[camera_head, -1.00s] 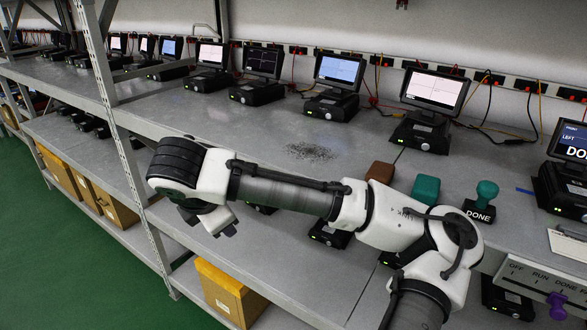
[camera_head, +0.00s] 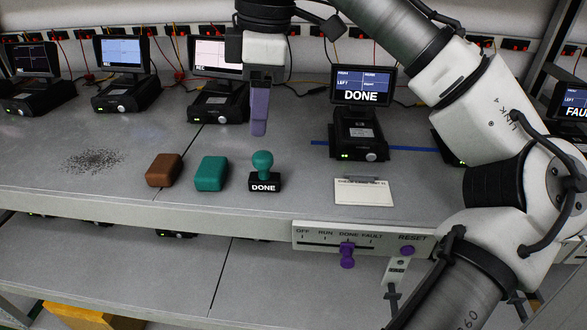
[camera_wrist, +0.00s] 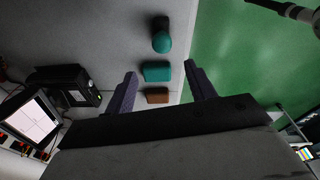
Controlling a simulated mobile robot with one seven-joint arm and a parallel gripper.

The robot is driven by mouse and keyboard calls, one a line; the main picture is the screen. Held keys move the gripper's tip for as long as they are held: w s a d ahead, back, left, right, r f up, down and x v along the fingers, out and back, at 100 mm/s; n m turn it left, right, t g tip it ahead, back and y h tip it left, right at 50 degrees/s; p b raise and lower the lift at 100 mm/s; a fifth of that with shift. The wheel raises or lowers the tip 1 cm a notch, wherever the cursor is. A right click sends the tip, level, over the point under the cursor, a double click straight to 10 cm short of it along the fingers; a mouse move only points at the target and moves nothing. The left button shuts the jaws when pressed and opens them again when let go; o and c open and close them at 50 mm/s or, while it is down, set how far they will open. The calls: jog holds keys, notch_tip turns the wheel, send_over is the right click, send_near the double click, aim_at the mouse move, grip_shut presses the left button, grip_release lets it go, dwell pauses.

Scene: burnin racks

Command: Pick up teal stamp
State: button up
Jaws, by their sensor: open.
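The teal stamp (camera_head: 263,170) stands upright on the bench, with a round teal knob and a black base marked DONE. In the wrist view its teal knob (camera_wrist: 162,43) shows beyond the fingertips, at the top middle. My gripper (camera_head: 259,130) hangs above and slightly behind the stamp in the head view, fingers pointing down.
A teal block (camera_head: 211,174) and a brown block (camera_head: 164,170) lie left of the stamp. A DONE monitor unit (camera_head: 361,140) and a white card (camera_head: 363,192) are to the right. A slider panel (camera_head: 330,238) with a purple knob is on the shelf's front edge.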

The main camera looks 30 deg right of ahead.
aim_at(263, 171)
jog(key=shift+s+d, duration=0.4)
jog(key=shift+s, duration=0.1)
jog(key=shift+d+f, duration=0.1)
jog(key=shift+f, duration=0.2)
jog(key=f, duration=0.3)
jog(key=a+f+p, duration=0.1)
jog(key=f, duration=0.3)
jog(key=f+p, duration=0.1)
jog(key=f, duration=0.3)
jog(key=shift+w+a+f, duration=0.15)
jog(key=shift+w+f, duration=0.1)
jog(key=shift+w, duration=0.15)
jog(key=c, duration=1)
notch_tip(263, 171, up, 10)
jog(key=shift+r+b, duration=0.1)
jog(key=shift+b, duration=0.65)
jog(key=shift+c, duration=0.2)
jog(key=o, duration=0.4)
jog(key=shift+c, duration=1.2)
jog(key=shift+o, duration=0.9)
jog(key=shift+c, duration=0.9)
